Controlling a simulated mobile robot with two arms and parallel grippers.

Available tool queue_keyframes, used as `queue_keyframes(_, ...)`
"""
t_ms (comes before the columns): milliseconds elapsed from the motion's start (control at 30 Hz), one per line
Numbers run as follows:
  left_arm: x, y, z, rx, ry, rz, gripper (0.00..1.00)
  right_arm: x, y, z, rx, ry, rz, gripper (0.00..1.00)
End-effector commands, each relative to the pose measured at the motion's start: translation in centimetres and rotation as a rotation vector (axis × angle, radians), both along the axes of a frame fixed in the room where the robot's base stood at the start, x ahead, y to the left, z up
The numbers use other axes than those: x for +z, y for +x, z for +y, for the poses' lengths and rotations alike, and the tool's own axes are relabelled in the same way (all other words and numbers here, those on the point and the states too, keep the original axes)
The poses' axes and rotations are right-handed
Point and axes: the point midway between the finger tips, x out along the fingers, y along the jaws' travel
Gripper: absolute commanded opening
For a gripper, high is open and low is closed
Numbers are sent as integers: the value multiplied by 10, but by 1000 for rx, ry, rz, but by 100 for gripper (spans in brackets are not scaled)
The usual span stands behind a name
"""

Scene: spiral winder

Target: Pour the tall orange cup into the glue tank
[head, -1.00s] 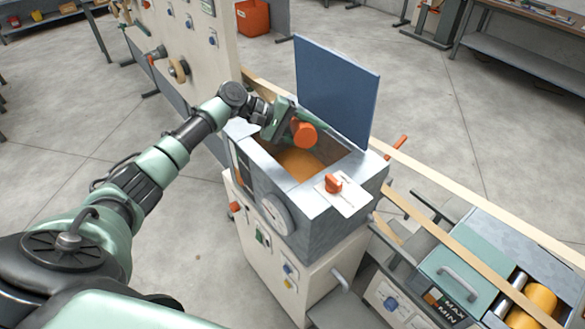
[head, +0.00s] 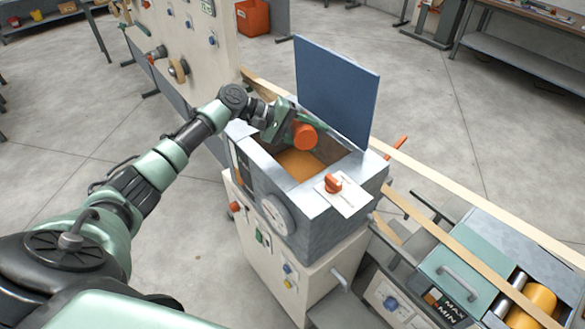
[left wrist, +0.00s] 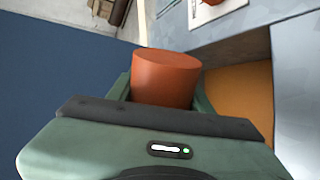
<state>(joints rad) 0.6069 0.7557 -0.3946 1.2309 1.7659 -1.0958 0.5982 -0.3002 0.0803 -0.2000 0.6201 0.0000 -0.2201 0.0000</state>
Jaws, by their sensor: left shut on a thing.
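The orange cup (head: 305,136) is in my left gripper (head: 292,126), which is shut on it above the open glue tank (head: 335,228). The cup is tipped over on its side, and a flat round end of it faces the head camera. Its mouth cannot be made out. Inside the tank an orange-brown surface (head: 302,163) shows below the cup. In the left wrist view the cup (left wrist: 165,75) sits between the green fingers, with the orange-brown tank contents (left wrist: 240,95) to its right. My right gripper is not in view.
The tank's blue lid (head: 337,90) stands raised at the back. An orange knob (head: 333,183) sits on the tank's front right corner, and a round dial (head: 276,214) on its side. Pale strips (head: 470,235) run past on the right, near rollers.

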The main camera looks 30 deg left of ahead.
Motion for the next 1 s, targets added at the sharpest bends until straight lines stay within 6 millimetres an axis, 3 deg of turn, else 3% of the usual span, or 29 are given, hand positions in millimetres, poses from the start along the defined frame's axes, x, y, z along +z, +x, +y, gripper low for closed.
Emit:
queue_keyframes(200, -14, -8, -6, -1, 158, -197, 1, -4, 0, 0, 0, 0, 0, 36)
queue_keyframes(533, -12, -7, -6, 1, 192, -241, 1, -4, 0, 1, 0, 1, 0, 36)
queue_keyframes(800, -2, -9, -8, 2, 390, -491, 1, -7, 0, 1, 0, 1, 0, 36)
queue_keyframes(1000, 0, -8, -7, 4, 405, -509, 1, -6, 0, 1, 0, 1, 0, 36)
